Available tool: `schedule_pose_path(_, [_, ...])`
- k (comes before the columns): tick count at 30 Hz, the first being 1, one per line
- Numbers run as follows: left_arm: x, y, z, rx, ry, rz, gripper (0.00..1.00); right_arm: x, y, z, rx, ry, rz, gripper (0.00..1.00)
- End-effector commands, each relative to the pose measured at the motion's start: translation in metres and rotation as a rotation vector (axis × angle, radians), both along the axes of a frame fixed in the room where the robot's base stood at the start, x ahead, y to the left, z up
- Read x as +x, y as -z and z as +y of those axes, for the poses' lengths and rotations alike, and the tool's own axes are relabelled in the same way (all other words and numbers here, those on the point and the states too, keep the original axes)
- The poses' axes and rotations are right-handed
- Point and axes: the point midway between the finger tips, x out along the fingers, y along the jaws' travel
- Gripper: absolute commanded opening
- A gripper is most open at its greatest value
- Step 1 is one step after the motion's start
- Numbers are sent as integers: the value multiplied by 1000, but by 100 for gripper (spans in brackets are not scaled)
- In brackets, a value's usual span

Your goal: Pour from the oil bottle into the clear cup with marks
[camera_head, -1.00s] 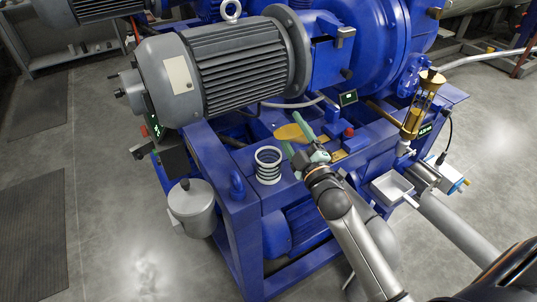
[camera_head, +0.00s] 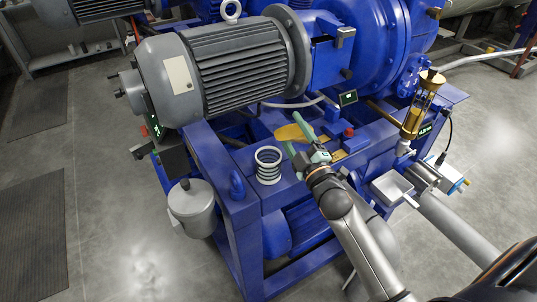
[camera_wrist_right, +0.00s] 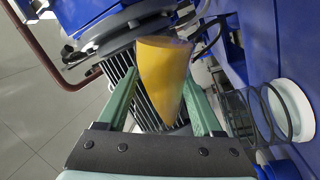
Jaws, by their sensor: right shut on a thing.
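The oil bottle is a smooth amber-yellow body (camera_head: 289,132), held tilted over the blue frame; it also fills the middle of the right wrist view (camera_wrist_right: 164,72). My right gripper (camera_head: 299,138) has its green fingers on either side of it and is shut on it. The clear cup with marks (camera_head: 268,166) stands upright on the blue frame, left of and below the bottle in the head view. It has dark rings and a pale base. My left gripper is out of view.
A large grey motor (camera_head: 220,70) stands behind the cup. A grey lidded pot (camera_head: 191,208) hangs at the frame's left corner. A brass-topped glass oiler (camera_head: 422,104) and a small metal tray (camera_head: 392,188) are at the right. Open floor lies to the left.

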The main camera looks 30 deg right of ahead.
Motion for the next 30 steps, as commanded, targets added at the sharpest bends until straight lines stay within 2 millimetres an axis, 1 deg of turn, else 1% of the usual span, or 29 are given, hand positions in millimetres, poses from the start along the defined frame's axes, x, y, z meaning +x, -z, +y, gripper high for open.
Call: schedule_pose_path(30, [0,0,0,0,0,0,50,0,1,-2,-67,-1,-5,3])
